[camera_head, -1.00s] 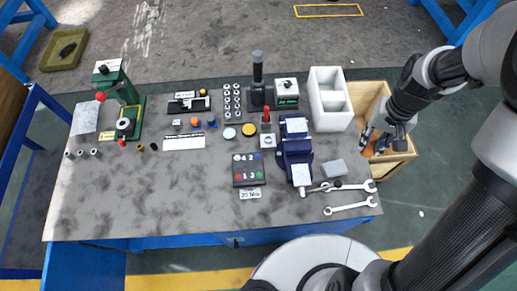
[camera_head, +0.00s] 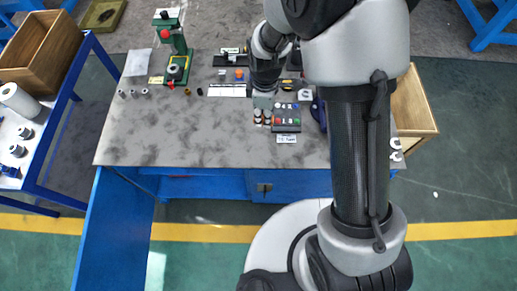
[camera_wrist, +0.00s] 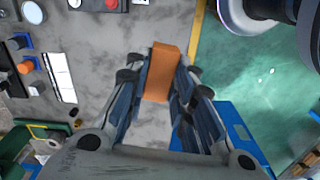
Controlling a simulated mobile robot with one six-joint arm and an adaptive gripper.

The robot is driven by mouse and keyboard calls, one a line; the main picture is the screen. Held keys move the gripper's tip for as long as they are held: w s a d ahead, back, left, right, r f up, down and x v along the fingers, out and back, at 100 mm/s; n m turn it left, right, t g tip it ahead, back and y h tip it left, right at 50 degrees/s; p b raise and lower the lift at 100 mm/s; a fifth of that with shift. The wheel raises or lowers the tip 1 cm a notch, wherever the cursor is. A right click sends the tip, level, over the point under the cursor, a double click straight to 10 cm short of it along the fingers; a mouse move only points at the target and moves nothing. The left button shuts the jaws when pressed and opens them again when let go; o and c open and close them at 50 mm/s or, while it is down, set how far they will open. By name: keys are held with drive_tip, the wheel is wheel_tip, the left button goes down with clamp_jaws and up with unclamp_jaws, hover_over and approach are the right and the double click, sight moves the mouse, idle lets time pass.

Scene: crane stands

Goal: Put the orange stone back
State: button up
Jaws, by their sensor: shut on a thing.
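The orange stone (camera_wrist: 161,72) is a rectangular block held between the two fingers of my gripper (camera_wrist: 158,92) in the wrist view. Its far end sticks out past the fingertips. In the head view my gripper (camera_head: 263,114) points down over the middle of the grey workbench (camera_head: 200,135), beside the black panel with coloured buttons (camera_head: 290,112). My forearm covers the right part of the bench there, so the stone is hardly visible in that view. I cannot tell the stone's exact height above the bench.
A wooden box (camera_head: 420,115) stands past the bench's right end, partly behind my arm. A green press (camera_head: 174,50) and small metal parts stand at the left. Another wooden box (camera_head: 35,55) is at far left. The bench's front left area is clear.

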sight(260, 150)
drive_tip(key=shift+a+f+n, duration=0.25)
drive_tip(key=shift+a+n, duration=0.15)
drive_tip(key=shift+n, duration=0.4)
wheel_tip(260, 150, down, 20)
drive_tip(key=b, duration=0.5)
drive_tip(key=shift+a+b, duration=0.15)
drive_tip(key=shift+b, duration=0.15)
drive_tip(key=shift+s+f, duration=0.1)
drive_tip(key=shift+f, duration=0.05)
drive_tip(key=shift+f, duration=0.15)
drive_tip(key=o, duration=1)
wheel_tip(260, 150, up, 13)
drive_tip(key=p, duration=0.3)
drive_tip(key=shift+f+p, duration=0.15)
drive_tip(key=shift+p, duration=0.25)
